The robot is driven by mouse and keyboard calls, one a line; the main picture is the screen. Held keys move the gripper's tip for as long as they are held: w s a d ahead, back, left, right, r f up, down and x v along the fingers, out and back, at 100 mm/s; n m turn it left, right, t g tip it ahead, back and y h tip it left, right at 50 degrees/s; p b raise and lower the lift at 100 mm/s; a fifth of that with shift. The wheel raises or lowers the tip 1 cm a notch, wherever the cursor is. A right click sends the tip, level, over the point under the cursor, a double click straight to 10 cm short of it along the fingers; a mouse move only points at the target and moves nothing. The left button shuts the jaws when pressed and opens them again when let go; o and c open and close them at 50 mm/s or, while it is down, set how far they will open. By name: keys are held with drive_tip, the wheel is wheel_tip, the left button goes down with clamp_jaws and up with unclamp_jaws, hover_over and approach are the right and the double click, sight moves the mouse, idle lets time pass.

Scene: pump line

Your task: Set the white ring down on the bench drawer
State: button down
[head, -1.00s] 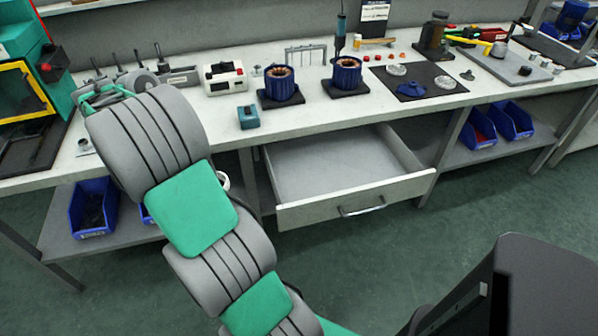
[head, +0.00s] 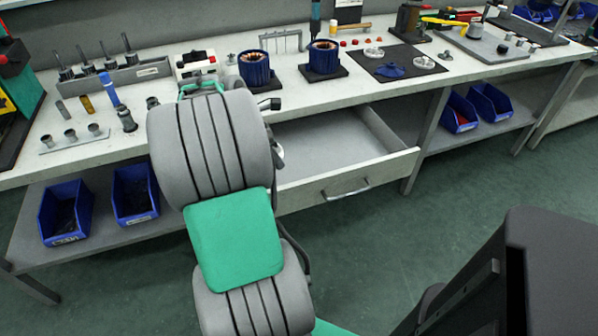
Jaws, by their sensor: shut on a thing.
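The bench drawer (head: 385,172) is pulled open below the bench top, right of my arm. Its grey floor looks empty where it shows, and my arm covers its left part. My gripper is hidden behind my own grey and green arm links, so its jaws do not show. A small pale piece (head: 279,152) peeks out at the right edge of my arm, over the left side of the drawer; I cannot tell if it is the white ring.
The bench top (head: 330,95) above the drawer holds two blue pump housings (head: 325,57) and a dark mat (head: 395,70) with parts. Blue bins (head: 135,193) stand on the lower shelf at left, others (head: 490,102) at right. A dark panel fills the lower right.

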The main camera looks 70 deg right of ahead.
drive_tip(key=b, duration=0.2)
hover_over(301, 177)
drive_tip(key=w+a, duration=0.1)
drive_tip(key=a, duration=0.1)
wheel_tip(301, 177, down, 7)
drive_tip(key=shift+d+r, duration=0.15)
drive_tip(key=f, duration=0.1)
drive_tip(key=f+b, duration=0.1)
drive_tip(key=f, duration=0.1)
drive_tip(key=shift+s+d+f, duration=0.1)
drive_tip(key=shift+d+f, duration=0.15)
drive_tip(key=shift+f, duration=0.15)
drive_tip(key=shift+r, duration=0.15)
drive_tip(key=c, duration=1)
unclamp_jaws()
drive_tip(key=shift+o, duration=0.2)
